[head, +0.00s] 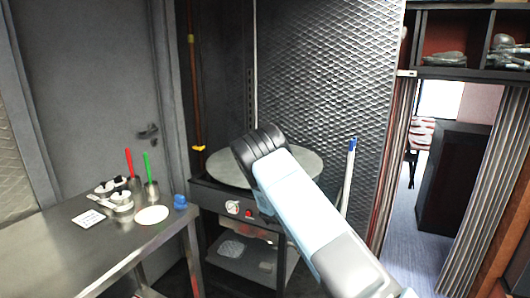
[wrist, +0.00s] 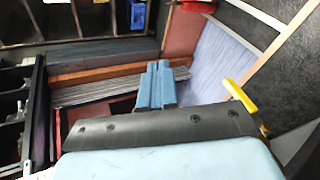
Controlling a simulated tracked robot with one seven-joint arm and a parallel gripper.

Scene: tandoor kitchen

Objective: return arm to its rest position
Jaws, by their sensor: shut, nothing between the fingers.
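My arm (head: 305,205) is light blue with dark joints and reaches up from the bottom right of the head view, in front of the stove cart. Its dark elbow end overlaps the round grey plate on the cart. My gripper is not visible in the head view. In the wrist view my gripper (wrist: 156,72) shows as two blue fingers pressed together, with nothing between them. They point away from the dark wrist plate, with shelving, folded slats and floor behind them.
A white pole (head: 348,178) leans near the cart. A doorway (head: 425,190) opens at right beneath shelves (head: 458,45).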

